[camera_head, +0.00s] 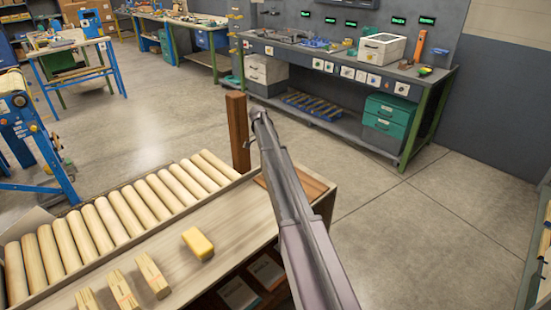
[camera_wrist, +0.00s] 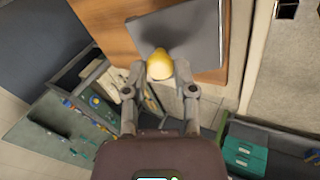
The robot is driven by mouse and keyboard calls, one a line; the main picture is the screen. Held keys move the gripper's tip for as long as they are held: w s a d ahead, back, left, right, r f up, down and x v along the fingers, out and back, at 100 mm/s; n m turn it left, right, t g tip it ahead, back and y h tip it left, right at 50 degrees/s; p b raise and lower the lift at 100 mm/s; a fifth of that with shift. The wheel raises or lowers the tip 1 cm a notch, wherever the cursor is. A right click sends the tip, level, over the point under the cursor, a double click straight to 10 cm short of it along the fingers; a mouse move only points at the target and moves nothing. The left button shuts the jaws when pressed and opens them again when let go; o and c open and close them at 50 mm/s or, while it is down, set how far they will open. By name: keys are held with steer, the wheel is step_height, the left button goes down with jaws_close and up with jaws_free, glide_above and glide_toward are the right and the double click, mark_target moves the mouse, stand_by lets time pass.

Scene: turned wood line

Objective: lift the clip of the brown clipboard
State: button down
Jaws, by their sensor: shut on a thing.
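My gripper (camera_head: 259,115) reaches out at the far end of the bench, beside a brown upright post (camera_head: 238,135). In the wrist view my gripper (camera_wrist: 159,72) is shut on a small rounded yellow piece (camera_wrist: 159,64). Just beyond the fingertips is a flat dark grey sheet (camera_wrist: 195,32) over a brown wooden surface (camera_wrist: 112,25). I cannot tell whether these are parts of the brown clipboard, or whether the yellow piece belongs to its clip. In the head view a brown flat patch (camera_head: 314,186) at the bench end is partly hidden by my arm.
A yellow block (camera_head: 198,243) and several wooden pieces (camera_head: 152,275) lie on the pale bench (camera_head: 226,212). A row of wooden rollers (camera_head: 110,220) runs along its left. A long workbench (camera_head: 400,78) stands at the back. Open floor (camera_head: 400,215) lies right of my arm.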

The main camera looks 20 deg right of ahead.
steer(key=shift+a, duration=0.25)
steer(key=shift+c, duration=2.2)
jaws_free()
steer(key=shift+d+f, duration=0.1)
steer(key=shift+d, duration=0.05)
